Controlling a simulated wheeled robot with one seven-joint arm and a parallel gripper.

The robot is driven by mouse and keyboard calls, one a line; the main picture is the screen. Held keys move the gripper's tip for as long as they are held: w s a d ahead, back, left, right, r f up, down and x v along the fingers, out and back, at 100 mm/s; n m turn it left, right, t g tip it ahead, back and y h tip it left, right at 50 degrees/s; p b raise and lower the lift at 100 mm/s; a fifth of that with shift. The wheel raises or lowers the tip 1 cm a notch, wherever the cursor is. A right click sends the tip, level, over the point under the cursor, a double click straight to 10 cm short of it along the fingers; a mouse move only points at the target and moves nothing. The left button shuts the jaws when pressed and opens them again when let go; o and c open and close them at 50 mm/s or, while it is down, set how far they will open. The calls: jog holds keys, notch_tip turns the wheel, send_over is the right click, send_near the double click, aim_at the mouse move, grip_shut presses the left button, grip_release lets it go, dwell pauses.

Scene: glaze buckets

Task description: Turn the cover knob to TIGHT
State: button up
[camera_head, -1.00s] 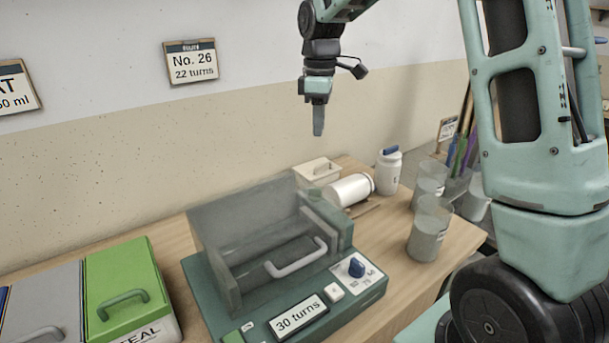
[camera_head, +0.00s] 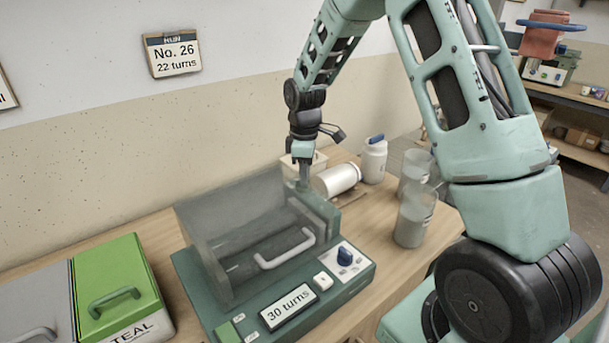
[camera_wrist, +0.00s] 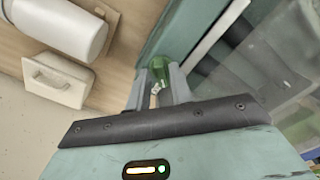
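The machine (camera_head: 350,285) has a teal base, a smoky clear cover (camera_head: 235,225) with a pale handle (camera_head: 284,250), and a display reading "30 turns". The cover looks lowered. My gripper (camera_head: 304,176) points down at the machine's back right corner. In the wrist view a green knob (camera_wrist: 162,70) shows at the tips of my gripper (camera_wrist: 160,88). The fingers stand apart on either side of it; firm contact is not visible. The word TIGHT is not readable.
A white jar on its side (camera_head: 337,179), a pale small box (camera_wrist: 60,78) and an upright white jar (camera_head: 374,160) stand behind and right. Clear beakers (camera_head: 412,217) are at the right. A green-lidded box (camera_head: 118,285) is at the left. A wall sign (camera_head: 173,54) reads "No. 26, 22 turns".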

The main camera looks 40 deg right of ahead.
jog(key=shift+f, duration=0.55)
grip_shut()
jog(key=m+p, duration=0.1)
jog(key=m, duration=0.3)
jog(key=shift+a+r+m, duration=0.1)
jog(key=shift+m, duration=0.2)
jog(key=m, duration=0.4)
jog(key=shift+a+p, duration=0.1)
jog(key=shift+p, duration=0.2)
jog(key=shift+m, duration=0.3)
